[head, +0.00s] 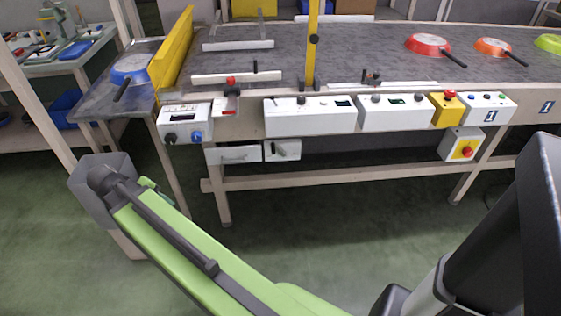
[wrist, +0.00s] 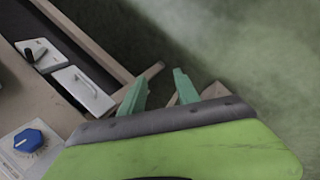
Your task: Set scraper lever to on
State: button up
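Under the conveyor's front edge hangs a white box with a black lever (head: 282,150), left of the front's middle. It also shows in the wrist view as a black lever on a white plate (wrist: 35,52) at the upper left. I cannot read labels to tell whether this is the scraper lever. A red-knobbed lever (head: 231,82) stands on a white plate at the conveyor's left front. My gripper (wrist: 160,78) is open, with its two green fingers apart and nothing between them. It is apart from the boxes, to their right in the wrist view. In the head view my arm mostly hides it.
A white panel with a handle (head: 232,154) hangs beside the lever box. A control box with a blue knob (head: 197,137) is at the left corner; this knob also shows in the wrist view (wrist: 28,140). Coloured pans (head: 428,44) lie on the belt. The floor in front is clear.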

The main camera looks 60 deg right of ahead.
jog(key=s+d+f+m+g+h+b, duration=0.1)
jog(key=s+d+f+g+h+b, duration=0.15)
jog(key=d+b, duration=0.6)
jog(key=s+d+f+m+g+h+b, duration=0.1)
jog(key=d+f+m+g+h+b, duration=0.2)
jog(key=d, duration=1)
jog(key=s+d+r+g+h+b, duration=0.1)
jog(key=s+d+b, duration=0.1)
jog(key=s+d, duration=0.2)
jog(key=s+d+r+g+h+b, duration=0.1)
jog(key=s+d, duration=0.4)
jog(key=d, duration=0.6)
jog(key=s+d+r+m+g+h+b, duration=0.1)
jog(key=s+d+b, duration=0.3)
jog(key=d, duration=0.4)
jog(key=shift+s+d+r+h, duration=0.15)
jog(key=shift+r+h, duration=0.25)
jog(key=shift+h, duration=0.05)
jog(key=shift+s+d+r+h, duration=0.1)
jog(key=shift+s+r+h, duration=0.05)
jog(key=shift+r+h, duration=0.25)
grip_shut()
